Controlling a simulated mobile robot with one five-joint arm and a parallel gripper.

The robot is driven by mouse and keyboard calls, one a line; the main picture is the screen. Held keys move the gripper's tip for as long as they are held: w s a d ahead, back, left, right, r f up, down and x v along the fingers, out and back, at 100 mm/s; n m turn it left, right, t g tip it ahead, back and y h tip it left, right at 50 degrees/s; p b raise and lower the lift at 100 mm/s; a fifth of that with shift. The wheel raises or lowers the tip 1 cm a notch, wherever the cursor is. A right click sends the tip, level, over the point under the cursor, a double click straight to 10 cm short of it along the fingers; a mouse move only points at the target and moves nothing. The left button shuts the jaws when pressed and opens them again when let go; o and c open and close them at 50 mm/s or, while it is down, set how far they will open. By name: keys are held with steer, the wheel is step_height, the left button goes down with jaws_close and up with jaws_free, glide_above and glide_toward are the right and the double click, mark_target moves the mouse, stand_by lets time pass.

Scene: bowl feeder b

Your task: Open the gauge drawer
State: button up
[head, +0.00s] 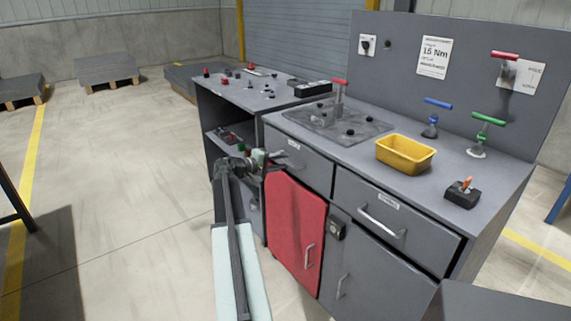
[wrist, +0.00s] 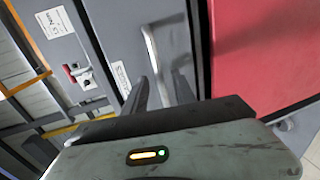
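Two grey drawers sit under the worktop, the left drawer (head: 311,172) above a red door and the right drawer (head: 425,238) with a bar handle (head: 382,222). Each has a small label, too small to read. Both look shut. My gripper (head: 275,160) is at the left end of the left drawer's front. In the wrist view, that drawer's front (wrist: 131,40) and its bar handle (wrist: 152,50) lie ahead, beside the label (wrist: 120,79). My dark fingers (wrist: 160,92) stand apart, with the handle's near end between them; I cannot tell if they touch it.
The red door (head: 292,228) is below the left drawer. A yellow bin (head: 405,155), clamps with coloured handles and a small black block (head: 462,193) stand on the worktop. A second bench (head: 245,95) stands to the left.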

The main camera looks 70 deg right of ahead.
steer(key=shift+x, duration=1.1)
jaws_close()
stand_by(0.5)
